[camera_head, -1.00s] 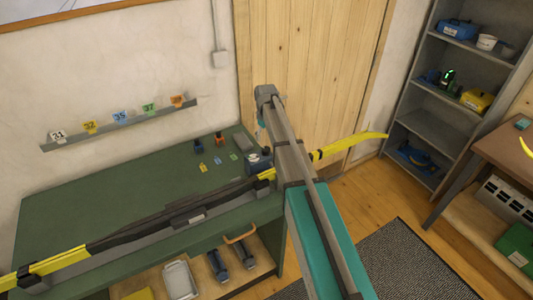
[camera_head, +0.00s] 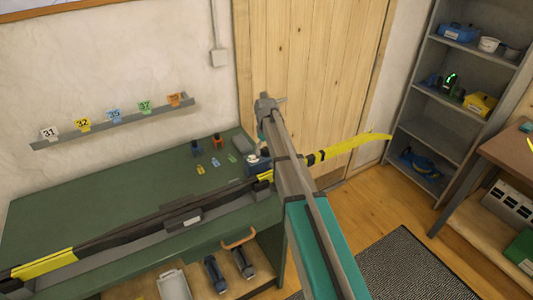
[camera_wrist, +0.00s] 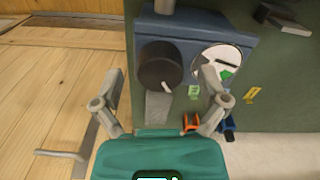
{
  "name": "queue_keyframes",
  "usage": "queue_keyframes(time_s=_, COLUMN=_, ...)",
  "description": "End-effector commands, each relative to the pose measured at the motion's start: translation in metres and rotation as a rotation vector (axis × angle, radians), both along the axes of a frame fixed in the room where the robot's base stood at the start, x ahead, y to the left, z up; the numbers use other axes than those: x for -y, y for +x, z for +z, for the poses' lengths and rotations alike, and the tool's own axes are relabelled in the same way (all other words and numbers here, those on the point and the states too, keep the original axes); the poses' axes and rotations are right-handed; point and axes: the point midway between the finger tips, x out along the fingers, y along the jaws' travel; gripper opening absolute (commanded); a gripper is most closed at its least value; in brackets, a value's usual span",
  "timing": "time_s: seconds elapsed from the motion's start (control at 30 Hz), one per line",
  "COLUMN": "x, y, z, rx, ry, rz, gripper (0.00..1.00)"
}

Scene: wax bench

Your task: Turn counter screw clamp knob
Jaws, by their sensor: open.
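In the wrist view a blue-grey device (camera_wrist: 196,30) sits at the edge of the green bench. It carries a round black knob (camera_wrist: 160,66) and a white dial (camera_wrist: 221,60) with a green mark. A small light pointer shows at the knob's lower edge. My gripper (camera_wrist: 162,76) is open, its fingers to the left and right of the knob with nothing between them gripped. The right finger overlaps the dial in the picture. I cannot tell how far the fingertips are above the knob. In the head view the device (camera_head: 257,168) is partly hidden behind my arm.
A black and yellow ski (camera_head: 45,263) lies along the front of the green bench (camera_head: 80,205), its yellow tip (camera_head: 350,149) sticking out past my arm. Small bottles (camera_head: 215,162) stand on the bench. Numbered tags (camera_head: 115,116) hang on a wall rail. A grey shelf (camera_head: 450,110) stands right.

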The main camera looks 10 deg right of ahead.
Motion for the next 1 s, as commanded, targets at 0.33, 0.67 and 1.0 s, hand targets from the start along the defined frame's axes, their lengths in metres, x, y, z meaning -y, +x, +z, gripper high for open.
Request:
queue_keyframes(time_s=0.33, x=0.0002, y=0.0000, z=-0.0040, rx=0.000, ry=0.000, rz=0.000, gripper=0.93)
queue_keyframes(time_s=0.67, x=0.0004, y=0.0000, z=-0.0040, rx=0.000, ry=0.000, rz=0.000, gripper=0.56)
queue_keyframes(time_s=1.0, x=0.0006, y=0.0000, z=-0.0041, rx=0.000, ry=0.000, rz=-0.003, gripper=0.11)
